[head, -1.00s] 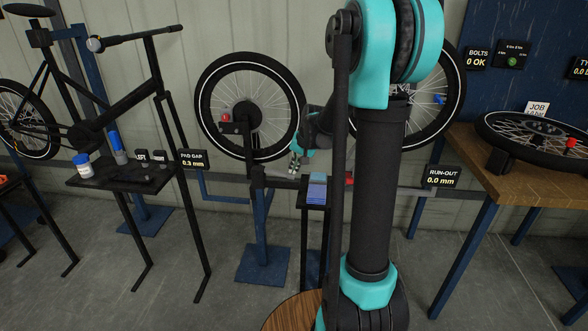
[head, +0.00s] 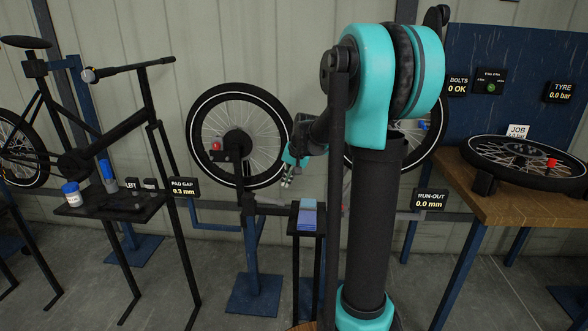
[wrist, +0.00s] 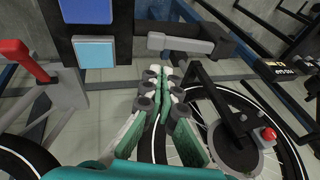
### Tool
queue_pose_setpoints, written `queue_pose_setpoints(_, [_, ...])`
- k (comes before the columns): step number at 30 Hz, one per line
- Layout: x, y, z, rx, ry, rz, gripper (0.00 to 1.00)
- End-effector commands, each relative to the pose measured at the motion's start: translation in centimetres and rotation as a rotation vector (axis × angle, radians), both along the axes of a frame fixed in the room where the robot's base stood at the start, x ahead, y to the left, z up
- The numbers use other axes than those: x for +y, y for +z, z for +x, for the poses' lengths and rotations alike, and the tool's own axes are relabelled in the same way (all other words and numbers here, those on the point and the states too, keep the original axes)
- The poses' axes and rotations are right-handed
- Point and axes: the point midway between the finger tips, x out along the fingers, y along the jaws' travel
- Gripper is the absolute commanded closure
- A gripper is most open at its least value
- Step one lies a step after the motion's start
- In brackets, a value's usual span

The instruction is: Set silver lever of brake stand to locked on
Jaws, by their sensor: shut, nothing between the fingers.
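The brake stand (head: 252,250) is a dark blue post with a wheel (head: 238,135) and a "PAD GAP 0.3 mm" sign (head: 184,187). In the wrist view its silver lever (wrist: 180,43) is a short grey bar lying across a dark arm, roughly level in the picture. My gripper (head: 287,182) hangs over the stand in the head view, right of the wheel's lower edge. In the wrist view my gripper (wrist: 158,75) is shut and empty. Its tips lie just below the lever in the picture, with a gap visible. The lever is too small to make out in the head view.
Blue pads (head: 307,220) sit on a narrow stand beside the post. A red-handled lever (wrist: 25,60) and a red knob (wrist: 268,134) flank my gripper. A "RUN-OUT 0.0 mm" sign (head: 430,200) and a wooden bench (head: 510,212) stand to the right. A tool tray (head: 108,205) is at left.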

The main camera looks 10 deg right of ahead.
Motion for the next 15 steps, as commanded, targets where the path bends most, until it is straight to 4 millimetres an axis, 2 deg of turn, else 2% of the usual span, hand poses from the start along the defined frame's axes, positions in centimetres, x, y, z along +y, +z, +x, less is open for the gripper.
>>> queue_pose_setpoints(6, [-1.0, 4.3, -2.0, 0.001, -0.002, 0.000, 1.00])
queue_pose_setpoints(12, [-1.6, 7.0, -3.0, 0.001, -0.001, -0.001, 1.00])
queue_pose_setpoints(15, [-1.8, 7.7, -3.3, 0.001, -0.001, -0.001, 1.00])
